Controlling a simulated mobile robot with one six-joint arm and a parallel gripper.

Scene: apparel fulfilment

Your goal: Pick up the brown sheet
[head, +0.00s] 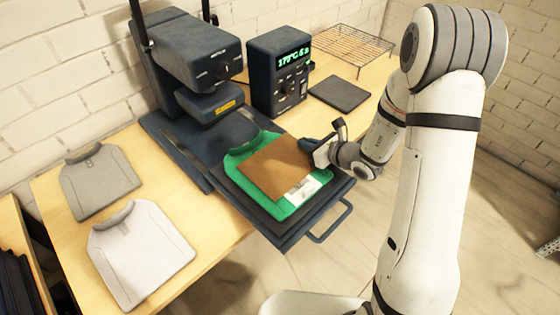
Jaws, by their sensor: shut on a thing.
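The brown sheet (272,168) is a flat square over the middle of a green shirt (238,163), which lies on the dark pull-out plate of the heat press. A white and grey printed piece (304,190) shows beside the sheet's lower right edge. My gripper (322,152) is at the sheet's right corner, low over the plate, and is shut on the sheet. The fingertips are small here, and the exact grip at the corner is partly hidden. The sheet looks flat; I cannot tell whether it is lifted.
The dark heat press (185,60) stands behind the plate, with its handle (332,222) at the front. A control box (279,72), dark pad (340,93) and wire rack (345,45) are at the back right. A grey shirt (100,180) and white shirt (138,250) lie left.

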